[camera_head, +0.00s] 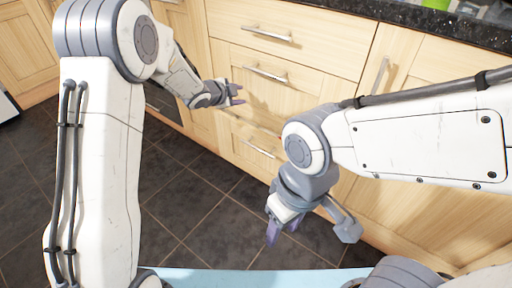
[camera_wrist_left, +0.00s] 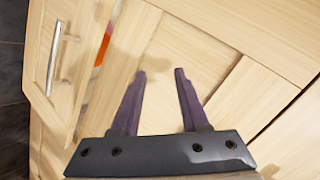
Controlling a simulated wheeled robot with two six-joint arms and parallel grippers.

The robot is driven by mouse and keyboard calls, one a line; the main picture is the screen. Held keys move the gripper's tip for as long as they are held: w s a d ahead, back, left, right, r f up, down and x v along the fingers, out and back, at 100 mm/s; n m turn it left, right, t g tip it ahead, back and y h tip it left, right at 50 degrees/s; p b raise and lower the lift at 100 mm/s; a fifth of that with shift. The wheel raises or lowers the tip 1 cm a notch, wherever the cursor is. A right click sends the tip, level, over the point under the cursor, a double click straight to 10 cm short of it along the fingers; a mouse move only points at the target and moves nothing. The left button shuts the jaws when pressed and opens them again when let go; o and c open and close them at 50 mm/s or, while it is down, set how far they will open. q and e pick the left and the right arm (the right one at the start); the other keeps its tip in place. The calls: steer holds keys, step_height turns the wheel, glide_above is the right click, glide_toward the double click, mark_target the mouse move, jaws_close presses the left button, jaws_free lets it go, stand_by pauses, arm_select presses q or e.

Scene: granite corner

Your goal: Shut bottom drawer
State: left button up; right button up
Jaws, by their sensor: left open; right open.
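The bottom drawer is a light wood front with a silver bar handle (camera_head: 258,148), low in the bank of drawers in the head view. Part of its front is hidden behind my right arm, and how far it stands out is hard to tell there. My left gripper (camera_head: 235,93) is open and empty in front of the drawer bank, above that handle. In the left wrist view, my left gripper (camera_wrist_left: 160,90) points at pale wood panels. A drawer front with a silver handle (camera_wrist_left: 56,58) is at the left, beside a narrow gap. My right gripper (camera_head: 283,228) is open and empty, low before the cabinets.
Two drawers with handles (camera_head: 268,34) (camera_head: 265,75) are above. An orange-red thing (camera_wrist_left: 102,49) shows in the gap. A dark granite counter (camera_head: 430,22) runs along the top right. Dark floor tiles (camera_head: 205,215) are clear below.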

arm_select(q)
steer(key=w+a+f+m+h, duration=0.3)
steer(key=a+f+m, duration=0.1)
steer(key=f, duration=0.2)
steer(key=m+g+h+b, duration=0.1)
steer(key=m+g+h, duration=0.7)
steer(key=m, duration=0.3)
glide_toward(257, 148)
steer(key=d+b, duration=0.1)
steer(key=d, duration=0.2)
steer(key=w+d+f+b, duration=0.1)
steer(key=d, duration=0.2)
steer(key=d+f+b, duration=0.1)
steer(key=d, duration=0.2)
steer(key=shift+w, duration=0.3)
steer(key=shift+d+b, duration=0.3)
steer(key=shift+d, duration=0.1)
jaws_close()
steer(key=shift+w, duration=0.1)
